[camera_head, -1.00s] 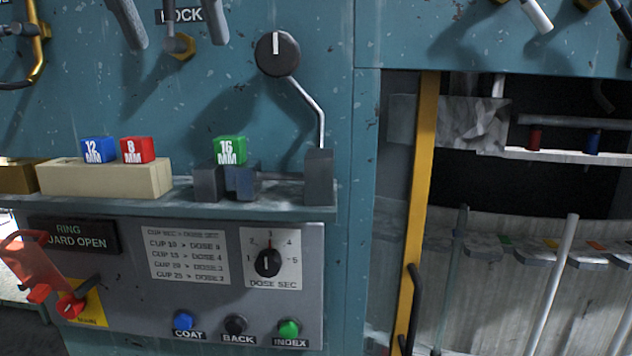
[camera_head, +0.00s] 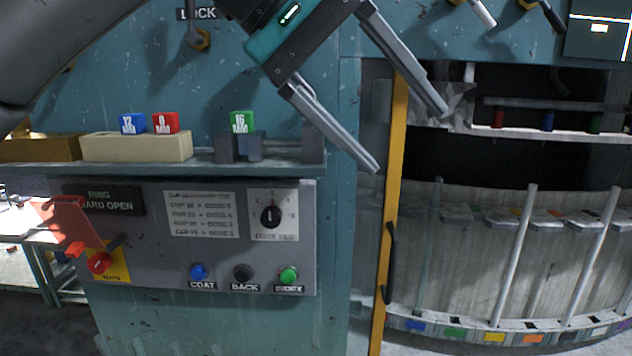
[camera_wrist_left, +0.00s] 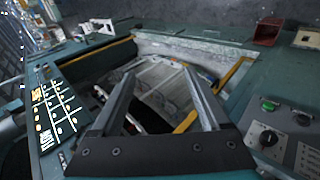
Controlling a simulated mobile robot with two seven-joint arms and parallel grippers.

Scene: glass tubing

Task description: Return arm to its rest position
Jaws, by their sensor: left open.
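My left arm comes in from the upper left in the head view. Its gripper (camera_head: 410,138) is open and empty, with the two long grey fingers spread apart and pointing down to the right. It hangs in front of the teal machine front (camera_head: 345,215), near the yellow post (camera_head: 396,150). In the left wrist view the two fingers (camera_wrist_left: 160,82) stand apart with nothing between them, over the machine's opening. The black knob with its bent lever is not seen in the head view now. My right gripper is not in view.
A shelf holds a beige block (camera_head: 137,147) with blue and red cubes, and a green cube (camera_head: 242,121) in a dark holder. Below is a grey control panel (camera_head: 150,260) with buttons. Right of the yellow post, glass rods (camera_head: 515,255) stand in a curved rack.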

